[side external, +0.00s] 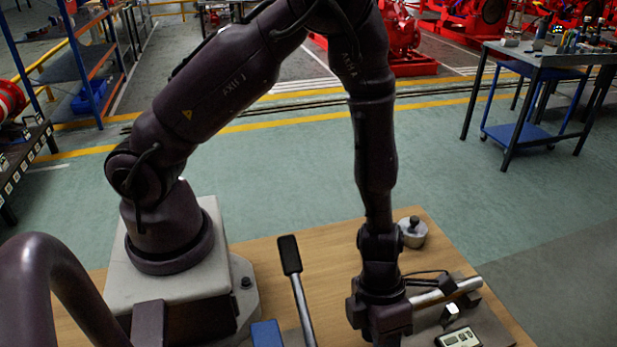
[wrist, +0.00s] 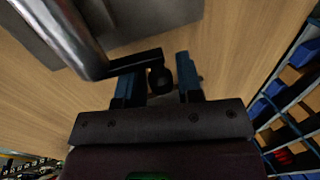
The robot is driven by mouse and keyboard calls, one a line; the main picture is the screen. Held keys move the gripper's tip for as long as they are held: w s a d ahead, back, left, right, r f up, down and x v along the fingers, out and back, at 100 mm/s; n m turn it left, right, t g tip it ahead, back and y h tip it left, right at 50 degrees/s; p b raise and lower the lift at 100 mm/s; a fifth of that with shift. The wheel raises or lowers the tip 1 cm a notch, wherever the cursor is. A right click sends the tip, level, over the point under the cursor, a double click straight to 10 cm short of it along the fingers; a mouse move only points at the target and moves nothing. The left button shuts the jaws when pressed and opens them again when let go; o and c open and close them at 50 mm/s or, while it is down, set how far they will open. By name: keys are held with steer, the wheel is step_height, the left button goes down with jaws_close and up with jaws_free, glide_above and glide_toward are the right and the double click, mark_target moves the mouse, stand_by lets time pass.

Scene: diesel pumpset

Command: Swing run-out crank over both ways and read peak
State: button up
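In the wrist view a thick metal shaft (wrist: 72,38) carries a black crank arm (wrist: 135,63) with a round black knob (wrist: 160,81) at its end. My gripper (wrist: 163,72) has its fingers apart, one on each side of the knob. A narrow gap shows between the knob and the right finger; contact on the left is unclear. In the side external view the shaft (side external: 440,293) lies just right of my wrist, and my fingertips are out of sight. A small digital readout (side external: 461,339) sits below the shaft; its digits are too small to read.
On the wooden bench (side external: 330,262) a lever with a black grip (side external: 290,255) stands left of my wrist. A round metal piece with a knob (side external: 413,232) stands behind it. A blue block (side external: 267,335) is at the front edge. A work table (side external: 540,57) stands far right.

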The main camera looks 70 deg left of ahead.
steer(key=h, duration=0.2)
steer(key=r+h, duration=0.1)
steer(key=h, duration=0.1)
steer(key=a+r+h, duration=0.1)
steer(key=h, duration=0.4)
steer(key=shift+a+r, duration=0.4)
steer(key=h, duration=0.1)
steer(key=a+h, duration=0.1)
steer(key=h, duration=0.1)
steer(key=shift+r, duration=0.3)
steer(key=s+a+r+m+g+y, duration=0.1)
steer(key=s+a+r+m+g, duration=0.15)
steer(key=a+m, duration=0.7)
steer(key=s+a+r+m+t+y, duration=0.1)
steer(key=a+r+m+y, duration=0.2)
steer(key=r+m+y, duration=0.3)
steer(key=s+a+r+m+t+y, duration=0.1)
steer(key=r+m+y, duration=0.5)
steer(key=m, duration=1)
steer(key=shift+s+a+r+y, duration=0.3)
steer(key=shift+s+a+r, duration=0.25)
steer(key=shift+a+r, duration=1)
steer(key=shift+d+r, duration=0.25)
